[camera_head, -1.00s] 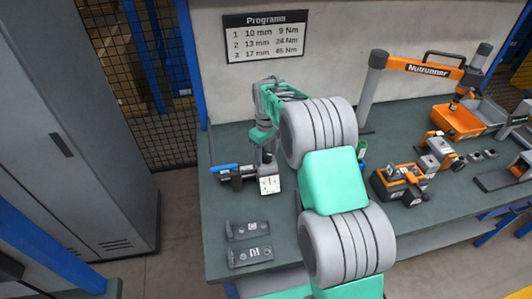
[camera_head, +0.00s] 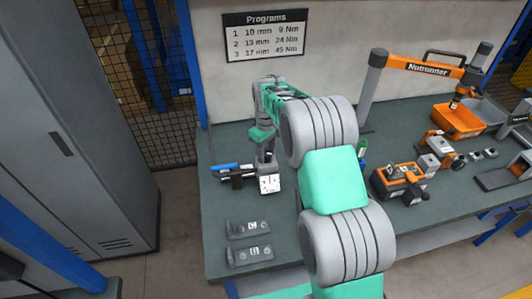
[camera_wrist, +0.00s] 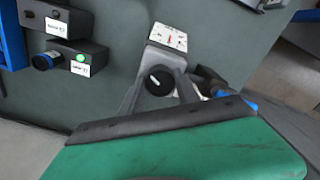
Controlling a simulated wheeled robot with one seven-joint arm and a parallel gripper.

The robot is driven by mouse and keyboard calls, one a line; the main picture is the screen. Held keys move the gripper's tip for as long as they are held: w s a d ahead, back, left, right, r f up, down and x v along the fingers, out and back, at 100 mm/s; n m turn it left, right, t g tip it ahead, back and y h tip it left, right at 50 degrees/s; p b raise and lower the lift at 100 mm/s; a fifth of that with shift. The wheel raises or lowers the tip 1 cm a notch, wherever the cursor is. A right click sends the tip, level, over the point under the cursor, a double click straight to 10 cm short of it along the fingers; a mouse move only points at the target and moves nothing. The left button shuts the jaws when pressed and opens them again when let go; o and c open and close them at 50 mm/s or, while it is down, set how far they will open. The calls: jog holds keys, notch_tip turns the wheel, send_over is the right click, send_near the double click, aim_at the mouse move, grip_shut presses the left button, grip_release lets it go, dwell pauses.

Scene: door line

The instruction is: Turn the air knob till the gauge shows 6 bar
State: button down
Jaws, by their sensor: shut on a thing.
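The air knob (camera_wrist: 158,80) is round and dark with a pale mark, in the middle of the wrist view. The gauge (camera_wrist: 168,38) has a white face with a thin red needle, just beyond the knob. The needle points roughly toward the face's far edge; the numbers are too small to read. In the head view the gauge (camera_head: 270,184) stands at the left end of the bench, its reading illegible. My gripper (camera_wrist: 159,88) is shut on the knob, one finger on each side. In the head view my gripper (camera_head: 265,160) reaches down just behind the gauge, and the knob is hidden.
A blue-ended black fitting (camera_head: 232,170) lies left of the gauge. Two labelled dark blocks (camera_head: 249,256) are at the bench front. In the wrist view, boxes (camera_wrist: 75,58) with a green light stand left. The nutrunner stand (camera_head: 372,90) and orange tool (camera_head: 400,183) are right of my arm.

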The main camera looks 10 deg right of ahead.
aim_at(266, 153)
jog(key=shift+m, duration=0.3)
jog(key=m+b, duration=0.3)
jog(key=m, duration=0.2)
jog(key=shift+f, duration=0.1)
jog(key=m+b, duration=0.1)
jog(key=m, duration=0.5)
dwell(0.3)
jog(key=c, duration=0.9)
grip_release()
notch_tip(266, 153, up, 7)
jog(key=shift+r+b, duration=0.1)
jog(key=shift+b, duration=0.75)
jog(key=shift+r, duration=0.45)
